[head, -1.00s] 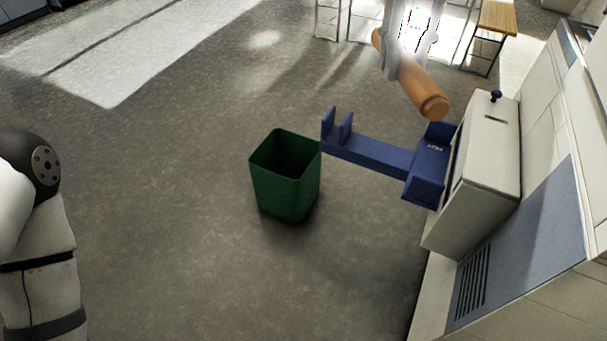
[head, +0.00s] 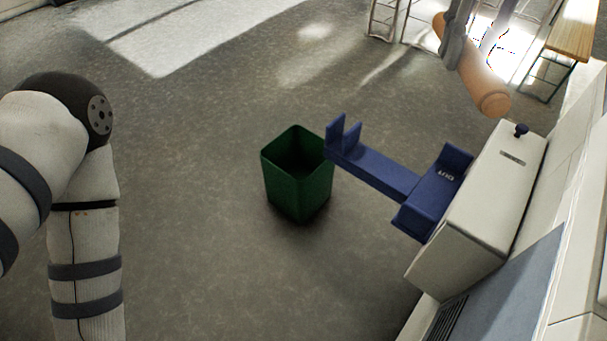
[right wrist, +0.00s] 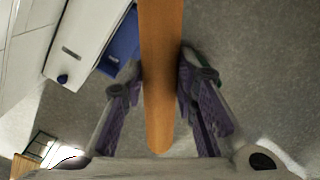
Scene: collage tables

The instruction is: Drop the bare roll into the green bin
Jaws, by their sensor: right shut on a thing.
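The bare roll (head: 484,88) is a plain orange-brown cylinder in the upper right of the head view. My right gripper (head: 460,42) is shut around it and holds it in the air, behind the blue bracket in the picture. In the right wrist view, the roll (right wrist: 161,90) runs lengthwise between the two fingers of the right gripper (right wrist: 160,72). The green bin (head: 299,197) stands upright and open-topped on the floor, mid-picture; its inside is dark. My left arm shows at the left edge, but its gripper is out of view.
A wooden-topped table (head: 574,32) stands at the back right. The floor left of the bin is clear.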

